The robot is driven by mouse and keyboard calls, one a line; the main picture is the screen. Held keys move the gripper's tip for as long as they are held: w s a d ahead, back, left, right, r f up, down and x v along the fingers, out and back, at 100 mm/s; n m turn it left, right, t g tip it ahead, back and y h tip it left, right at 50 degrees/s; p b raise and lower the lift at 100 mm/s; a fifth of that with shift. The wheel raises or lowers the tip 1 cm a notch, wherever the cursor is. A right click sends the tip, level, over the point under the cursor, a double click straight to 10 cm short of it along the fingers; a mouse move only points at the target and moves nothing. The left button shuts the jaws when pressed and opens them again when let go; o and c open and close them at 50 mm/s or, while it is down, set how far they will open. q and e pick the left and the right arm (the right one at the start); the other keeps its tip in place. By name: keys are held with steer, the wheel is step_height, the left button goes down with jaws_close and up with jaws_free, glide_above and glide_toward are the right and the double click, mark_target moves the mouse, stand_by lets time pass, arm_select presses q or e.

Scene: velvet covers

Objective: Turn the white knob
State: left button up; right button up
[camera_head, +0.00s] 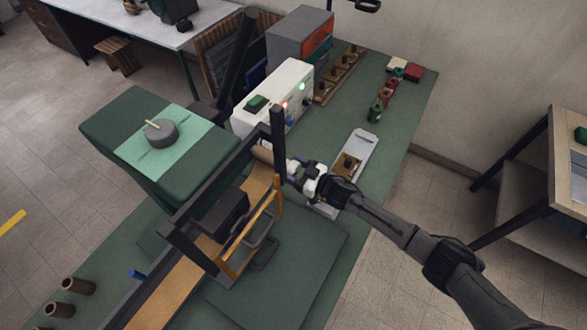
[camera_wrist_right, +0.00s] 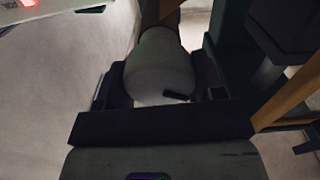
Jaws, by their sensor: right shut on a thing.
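The white knob (camera_wrist_right: 162,68) is a rounded, pale cylinder with a small dark mark near its lower edge. It sits at the end of a brown roller (camera_wrist_right: 160,12), seen beyond it in the right wrist view. My right gripper (camera_wrist_right: 160,92) is shut on the knob, with a dark finger on each side. In the head view my right gripper (camera_head: 297,170) reaches in from the right to the dark frame (camera_head: 278,145) of a belt device with a tan belt (camera_head: 165,295). There it mostly hides the knob. My left gripper is not in view.
A white box (camera_head: 285,85) with lit red and green lamps stands close behind the gripper. A grey tray (camera_head: 357,150) lies to its right on the green table (camera_head: 405,115). A green block with a grey disc (camera_head: 160,133) is at left. Small bottles stand at the back right.

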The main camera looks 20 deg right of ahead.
steer(key=shift+n, duration=0.4)
steer(key=n, duration=0.3)
steer(key=shift+n+b, duration=0.35)
steer(key=shift+n, duration=0.05)
steer(key=n+b, duration=0.1)
steer(key=n, duration=0.4)
steer(key=shift+s+a+f, duration=0.1)
steer(key=shift+n, duration=0.8)
steer(key=shift+n, duration=0.4)
